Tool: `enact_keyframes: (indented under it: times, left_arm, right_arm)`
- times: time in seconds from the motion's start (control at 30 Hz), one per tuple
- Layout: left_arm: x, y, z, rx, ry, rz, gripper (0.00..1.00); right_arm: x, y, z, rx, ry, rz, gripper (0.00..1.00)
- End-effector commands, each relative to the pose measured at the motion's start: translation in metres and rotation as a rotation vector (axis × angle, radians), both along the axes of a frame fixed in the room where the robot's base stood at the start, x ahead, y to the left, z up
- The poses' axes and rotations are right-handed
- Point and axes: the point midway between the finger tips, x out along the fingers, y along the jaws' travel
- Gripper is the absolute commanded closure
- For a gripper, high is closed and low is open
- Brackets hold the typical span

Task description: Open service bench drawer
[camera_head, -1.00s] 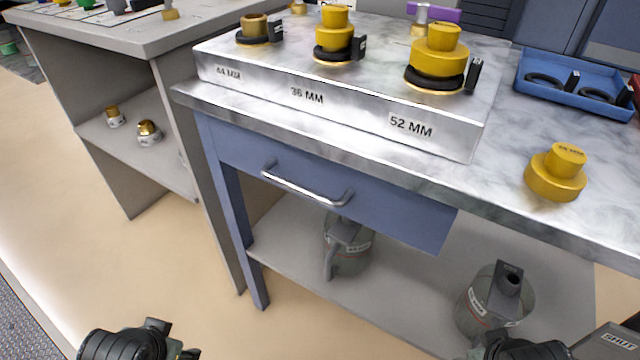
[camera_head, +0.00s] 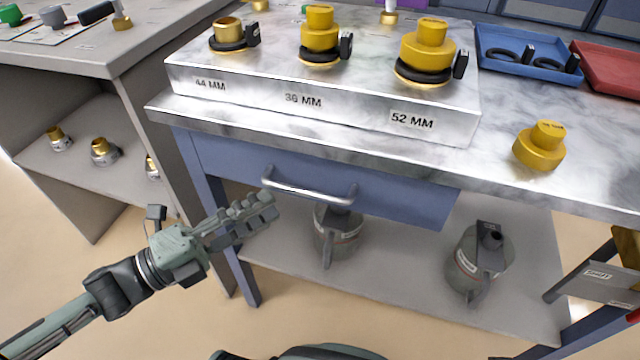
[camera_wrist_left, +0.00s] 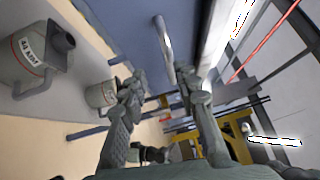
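The service bench drawer (camera_head: 400,205) has a blue front under the marbled bench top and looks closed. Its silver bar handle (camera_head: 310,191) runs across the front. My left gripper (camera_head: 268,207) is just left of and slightly below the handle's left end, with no visible contact. In the left wrist view the two fingers of the left gripper (camera_wrist_left: 160,80) are spread apart with nothing between them. The handle (camera_wrist_left: 163,38) shows ahead of the gap between them, against the blue drawer front (camera_wrist_left: 125,30). My right gripper is not in view.
Two grey canisters (camera_head: 338,235) (camera_head: 480,262) stand on the bench's lower shelf (camera_head: 400,280). A block (camera_head: 350,115) with yellow fittings marked 44, 36 and 52 MM sits on top. A loose yellow cap (camera_head: 540,147), a blue tray (camera_head: 490,66) and a red tray (camera_head: 610,85) lie right.

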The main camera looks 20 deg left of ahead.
Motion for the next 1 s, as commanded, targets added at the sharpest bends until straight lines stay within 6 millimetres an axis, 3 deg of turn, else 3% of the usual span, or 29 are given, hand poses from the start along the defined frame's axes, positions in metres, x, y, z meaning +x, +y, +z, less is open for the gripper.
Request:
enact_keyframes:
  times: [0.17, 0.63, 1.0]
  left_arm:
    - [-0.012, -0.009, 0.009, 0.02, -0.066, -0.074, 0.69]
    - [0.031, -0.057, 0.02, 0.017, -0.069, -0.077, 0.69]
    - [0.038, -0.065, 0.019, 0.018, -0.065, -0.076, 0.69]
  right_arm:
    - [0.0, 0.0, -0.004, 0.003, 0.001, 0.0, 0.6]
    - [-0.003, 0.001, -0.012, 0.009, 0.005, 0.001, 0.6]
    - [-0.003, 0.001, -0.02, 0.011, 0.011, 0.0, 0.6]
